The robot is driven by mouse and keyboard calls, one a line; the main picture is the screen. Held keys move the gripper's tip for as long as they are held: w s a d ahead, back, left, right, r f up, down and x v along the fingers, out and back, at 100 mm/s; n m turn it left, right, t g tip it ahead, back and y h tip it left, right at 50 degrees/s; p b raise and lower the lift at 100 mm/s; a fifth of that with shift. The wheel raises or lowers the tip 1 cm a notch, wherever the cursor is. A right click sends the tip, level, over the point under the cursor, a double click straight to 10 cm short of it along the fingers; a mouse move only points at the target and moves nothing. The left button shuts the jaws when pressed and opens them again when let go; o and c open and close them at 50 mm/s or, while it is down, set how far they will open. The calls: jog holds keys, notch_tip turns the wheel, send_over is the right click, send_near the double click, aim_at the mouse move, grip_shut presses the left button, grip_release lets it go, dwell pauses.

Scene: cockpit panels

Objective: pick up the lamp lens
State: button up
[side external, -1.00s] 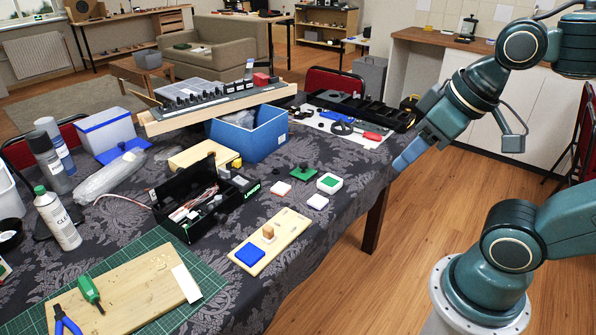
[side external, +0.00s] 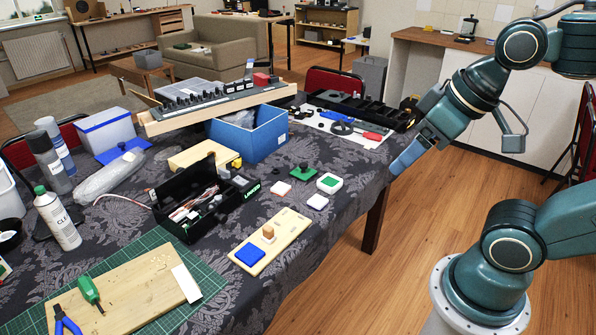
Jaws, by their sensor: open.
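Several small square pieces lie on the patterned tablecloth, and I cannot tell for sure which is the lamp lens. One is a pale pinkish square (side external: 281,188), one is a white block with a green top (side external: 329,183), and one is a pale lavender-white square (side external: 318,202). A dark green piece with a knob (side external: 303,172) lies behind them. My gripper (side external: 401,164) hangs at the table's right edge, pointing down and left, with blue fingers. It is open, empty and well to the right of these pieces. The gap between the fingers is hard to see from this side.
A wooden board with a blue square (side external: 250,255) lies in front of the pieces. An open black box (side external: 190,224) with wires stands to their left. A blue bin (side external: 262,137) supports a long panel (side external: 215,101) behind. Cloth right of the pieces is clear.

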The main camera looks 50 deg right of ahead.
jog(key=shift+w+r, duration=0.1)
jog(key=m+g+y, duration=0.3)
jog(key=m+g, duration=0.2)
jog(key=m, duration=0.8)
send_over(318, 202)
jog(key=s+a, duration=0.2)
notch_tip(318, 202, down, 10)
jog(key=w+d+f+m+y, duration=0.1)
jog(key=d+f+m, duration=0.2)
jog(key=d+f, duration=0.3)
jog(key=w+d+f+m+y, duration=0.1)
jog(key=w+d+f+m, duration=0.15)
jog(key=f, duration=0.55)
jog(key=shift+g+h, duration=0.3)
jog(key=shift+s+x, duration=0.15)
jog(key=shift+x, duration=1.15)
jog(key=shift+s+x, duration=0.2)
jog(key=shift+x, duration=1.15)
jog(key=shift+s+x, duration=0.15)
jog(key=shift+x, duration=1.15)
jog(key=shift+d+f+n, duration=0.15)
jog(key=shift+f+n, duration=0.05)
jog(key=shift+n, duration=0.05)
